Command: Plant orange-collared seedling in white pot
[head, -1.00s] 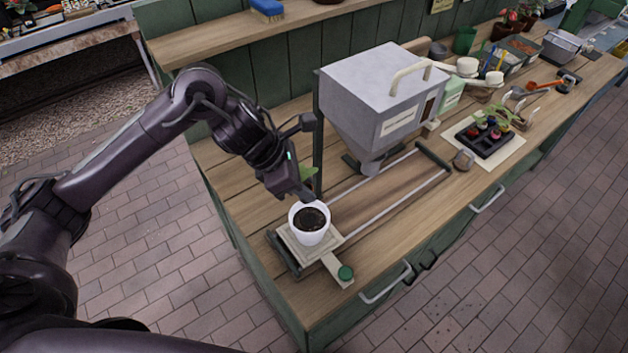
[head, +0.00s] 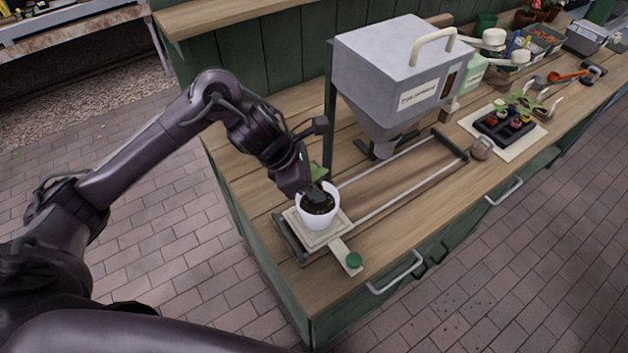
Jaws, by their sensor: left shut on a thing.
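The white pot (head: 334,213) stands upright on the square sliding plate at the left end of the bench, with dark soil inside. My left gripper (head: 312,191) is at the pot's mouth, pointing down, shut on a seedling whose green leaves (head: 318,172) show just behind the fingers. The seedling's collar and root plug are hidden, so I cannot see its colour or whether it touches the soil. My right gripper is not in view.
A grey hopper (head: 390,80) stands behind the pot's rails. A black seedling tray (head: 492,129) with several plants sits further right. Scoops and bins fill the far bench.

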